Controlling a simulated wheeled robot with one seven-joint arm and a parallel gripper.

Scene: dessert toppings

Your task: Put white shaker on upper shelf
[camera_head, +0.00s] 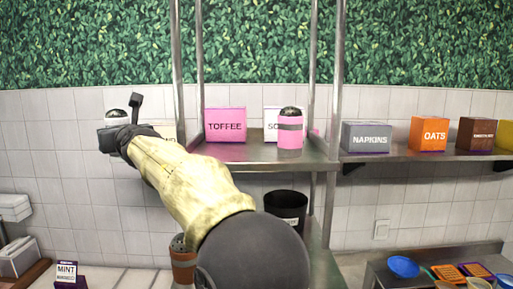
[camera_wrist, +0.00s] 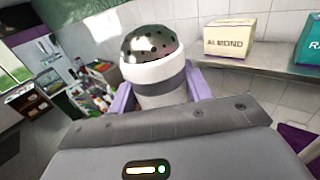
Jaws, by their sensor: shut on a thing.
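The white shaker (camera_wrist: 150,78), with a dark perforated dome top and a grey band, stands roughly upright between the purple fingers of my gripper (camera_wrist: 163,92) in the wrist view. The fingers are shut on its body. In the head view my gripper (camera_head: 118,133) is at the left, level with the upper shelf, and only the shaker's top (camera_head: 117,114) shows clearly. The upper metal shelf (camera_head: 265,153) is to the right of my gripper, partly hidden by my arm. The shaker appears to be off the shelf's left end.
On the upper shelf stand a pink toffee box (camera_head: 225,125), a pink shaker (camera_head: 290,130) and a partly hidden box. An almond box (camera_wrist: 236,36) shows in the wrist view. A dark bin (camera_head: 287,208) and brown shaker (camera_head: 183,262) are lower. Metal posts (camera_head: 178,60) edge the shelf.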

